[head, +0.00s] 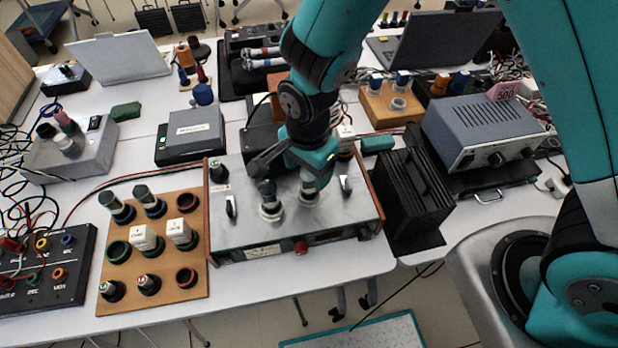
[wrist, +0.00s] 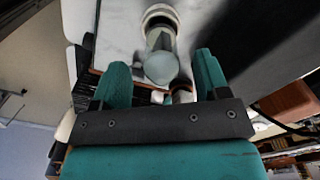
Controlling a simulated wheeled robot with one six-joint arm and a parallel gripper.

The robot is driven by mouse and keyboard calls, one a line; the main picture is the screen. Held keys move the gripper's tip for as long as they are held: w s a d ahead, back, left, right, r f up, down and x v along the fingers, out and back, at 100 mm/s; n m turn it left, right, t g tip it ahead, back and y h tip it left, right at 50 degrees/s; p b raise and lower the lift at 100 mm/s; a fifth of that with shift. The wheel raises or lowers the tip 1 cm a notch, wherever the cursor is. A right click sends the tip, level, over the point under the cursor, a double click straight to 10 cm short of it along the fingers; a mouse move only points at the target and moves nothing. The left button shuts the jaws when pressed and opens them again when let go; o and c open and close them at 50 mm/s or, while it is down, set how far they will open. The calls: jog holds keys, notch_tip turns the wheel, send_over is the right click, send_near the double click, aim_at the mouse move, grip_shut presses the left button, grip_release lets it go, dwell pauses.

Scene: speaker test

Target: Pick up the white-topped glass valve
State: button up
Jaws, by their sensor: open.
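Two glass valves with pale round collars stand upright on the grey metal-topped box (head: 240,228) in the head view. The right valve (head: 308,193) is just below my gripper (head: 298,165), which hides its upper end. The left valve (head: 267,196) has a dark grey-green upper part. In the wrist view, a glass valve (wrist: 161,62) with a pale, rounded end lies between the two teal fingers of my gripper (wrist: 160,75). The fingers are open, with a gap on each side of it. I cannot tell for sure which valve has the white top.
An orange board (head: 165,269) with several valves, rings and white blocks stands left of the box. A black finned case (head: 412,195) and a grey-blue instrument (head: 480,130) stand to the right. Cables run behind. The box's front top is partly clear.

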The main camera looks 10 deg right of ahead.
jog(key=shift+w+d+f+p, duration=0.15)
jog(key=shift+f+p, duration=0.15)
jog(key=shift+f, duration=1.5)
jog(key=c, duration=1)
jog(key=shift+r, duration=0.1)
